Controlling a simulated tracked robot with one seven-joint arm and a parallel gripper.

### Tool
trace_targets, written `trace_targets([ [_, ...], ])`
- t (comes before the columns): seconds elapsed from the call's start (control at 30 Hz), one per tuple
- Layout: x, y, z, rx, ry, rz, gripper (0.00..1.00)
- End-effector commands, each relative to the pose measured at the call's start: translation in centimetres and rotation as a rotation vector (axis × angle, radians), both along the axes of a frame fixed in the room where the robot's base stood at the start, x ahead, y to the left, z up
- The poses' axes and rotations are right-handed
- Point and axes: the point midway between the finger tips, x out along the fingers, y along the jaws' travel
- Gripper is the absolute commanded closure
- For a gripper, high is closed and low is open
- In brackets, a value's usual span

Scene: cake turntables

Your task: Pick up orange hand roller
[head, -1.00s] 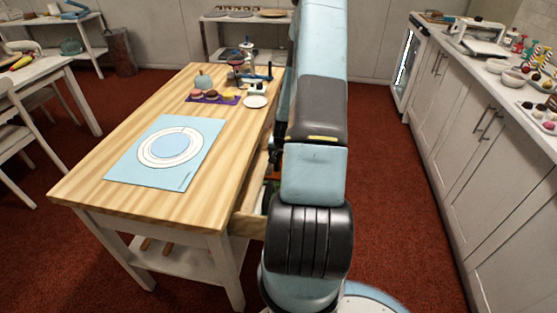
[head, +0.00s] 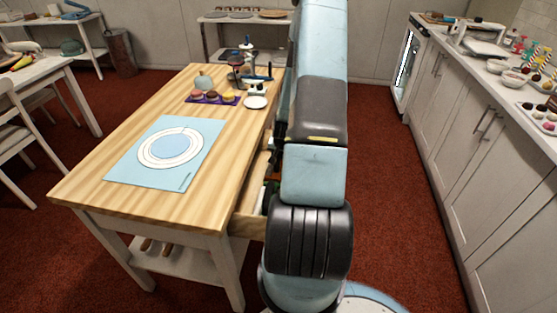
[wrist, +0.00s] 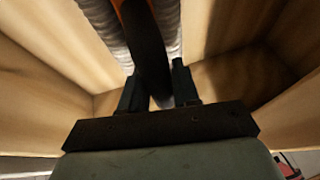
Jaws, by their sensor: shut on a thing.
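In the wrist view, my gripper (wrist: 157,92) is inside a wooden drawer, its two dark fingers pointing inward. It is shut on the orange hand roller (wrist: 147,50), of which a black curved part runs between the fingers and an orange edge shows at the top. The roller's far end is out of frame. Pale ridged surfaces lie on either side of it; I cannot tell whether they belong to it. In the head view, the open drawer (head: 248,226) sticks out from the table's right side, and my arm hides the gripper and roller.
The drawer walls (wrist: 50,75) are close on both sides of my gripper. The wooden table (head: 95,190) bears a blue mat (head: 120,170), a purple tray of sweets and a white plate (head: 255,102). White cabinets (head: 450,120) line the right, with red floor between.

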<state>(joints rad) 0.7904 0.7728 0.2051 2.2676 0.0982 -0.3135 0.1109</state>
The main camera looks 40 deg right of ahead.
Motion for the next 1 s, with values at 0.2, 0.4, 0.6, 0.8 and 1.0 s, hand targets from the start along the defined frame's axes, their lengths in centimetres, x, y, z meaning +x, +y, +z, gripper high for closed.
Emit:
trace_targets([
  [0.2, 0.0, 0.0, 0.3, -0.001, -0.001, 0.0, 1.0],
  [0.4, 0.1, 0.0, 2.3, -0.003, -0.003, 0.001, 1.0],
  [0.6, 0.1, -0.1, 5.9, -0.003, -0.004, 0.0, 1.0],
  [0.8, 0.1, -0.1, 10.1, -0.004, -0.004, 0.0, 1.0],
  [1.0, 0.1, 0.0, 14.5, -0.004, -0.004, 0.0, 1.0],
])
